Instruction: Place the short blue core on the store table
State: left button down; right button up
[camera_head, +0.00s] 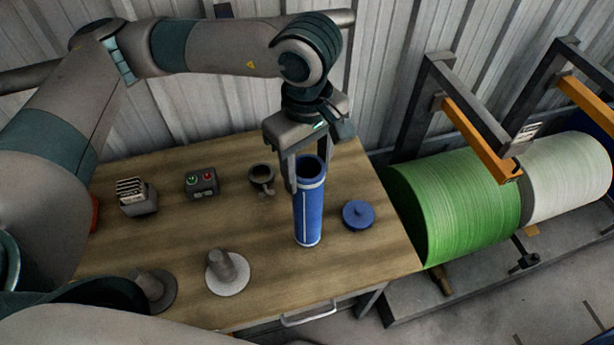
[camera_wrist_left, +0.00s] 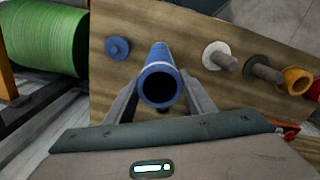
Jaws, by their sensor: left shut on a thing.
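The short blue core (camera_head: 309,212) is an upright hollow blue tube with a pale band near its top and another near its base. My left gripper (camera_head: 306,182) is shut on its upper part from above. In the left wrist view the core (camera_wrist_left: 159,85) shows its open end between the two fingers (camera_wrist_left: 160,104). The core is over the right part of the wooden store table (camera_head: 180,232); I cannot tell whether its base touches the top. My right gripper is not in view.
A blue knobbed disc (camera_head: 358,214) lies right of the core. A dark cup (camera_head: 262,178), a button box (camera_head: 202,182) and a card holder (camera_head: 136,197) stand behind left. Two spindle stands, one pale (camera_head: 228,272) and one dark (camera_head: 152,290), are at the front. A green roll (camera_head: 455,208) is beyond the table's right edge.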

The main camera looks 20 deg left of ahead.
aim_at(307, 207)
pick_arm(q)
notch_tip(307, 207, down, 3)
jog(key=shift+r+p, duration=0.15)
jog(key=shift+p, duration=0.75)
jog(key=shift+f, duration=0.4)
jog(key=shift+f+b, duration=0.15)
jog(key=shift+b, duration=0.15)
jog(key=c, duration=0.8)
grip_release()
